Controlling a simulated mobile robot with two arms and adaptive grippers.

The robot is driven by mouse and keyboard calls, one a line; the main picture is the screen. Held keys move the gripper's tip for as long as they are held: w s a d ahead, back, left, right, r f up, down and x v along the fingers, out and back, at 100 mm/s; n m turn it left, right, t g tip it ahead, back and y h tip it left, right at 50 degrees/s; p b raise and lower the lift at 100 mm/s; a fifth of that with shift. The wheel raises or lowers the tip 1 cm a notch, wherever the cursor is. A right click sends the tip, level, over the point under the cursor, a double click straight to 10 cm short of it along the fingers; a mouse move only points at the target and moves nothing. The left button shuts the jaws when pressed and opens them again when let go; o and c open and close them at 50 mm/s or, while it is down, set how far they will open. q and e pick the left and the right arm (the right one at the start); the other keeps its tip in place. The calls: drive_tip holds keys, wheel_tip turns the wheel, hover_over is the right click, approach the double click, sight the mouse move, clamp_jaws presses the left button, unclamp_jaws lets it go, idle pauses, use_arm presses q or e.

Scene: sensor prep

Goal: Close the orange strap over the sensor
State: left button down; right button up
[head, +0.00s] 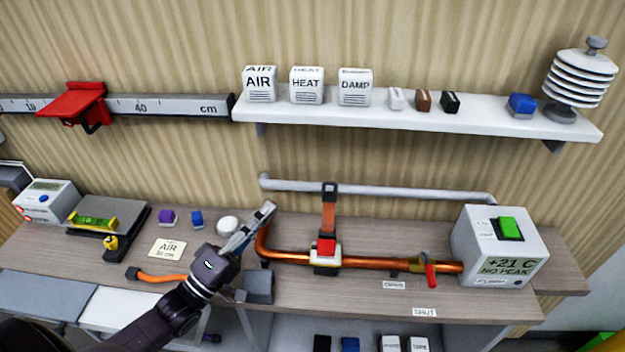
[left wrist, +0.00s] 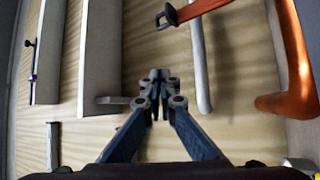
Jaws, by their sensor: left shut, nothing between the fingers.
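The orange strap (head: 328,218) stands up behind the sensor, with its dark buckle end (head: 329,190) at the grey rail. The sensor (head: 326,246), with a red top and pale body, sits on the copper pipe (head: 385,263). The strap is not over the sensor's top. My left gripper (head: 268,209) is shut and empty, left of the strap near the pipe's bend. In the left wrist view its fingertips (left wrist: 158,76) meet; the strap (left wrist: 203,7) and buckle (left wrist: 168,16) show at the top, apart from the fingers. My right gripper is not in view.
The grey rail (head: 400,190) runs behind the copper pipe. A red-handled valve (head: 430,270) and a display box (head: 502,250) stand right. A white shelf (head: 420,117) is above. A white round object (head: 227,226) and grey block (head: 258,287) are near my left gripper.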

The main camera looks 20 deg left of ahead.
sight(329, 207)
use_arm(q)
drive_tip(key=p+x, duration=0.3)
drive_tip(key=x, duration=0.9)
drive_tip(key=d, duration=0.1)
drive_tip(key=s+d+f+p, duration=0.1)
drive_tip(key=d+p, duration=0.1)
drive_tip(key=shift+s+d+f, duration=0.2)
drive_tip(key=shift+s, duration=0.15)
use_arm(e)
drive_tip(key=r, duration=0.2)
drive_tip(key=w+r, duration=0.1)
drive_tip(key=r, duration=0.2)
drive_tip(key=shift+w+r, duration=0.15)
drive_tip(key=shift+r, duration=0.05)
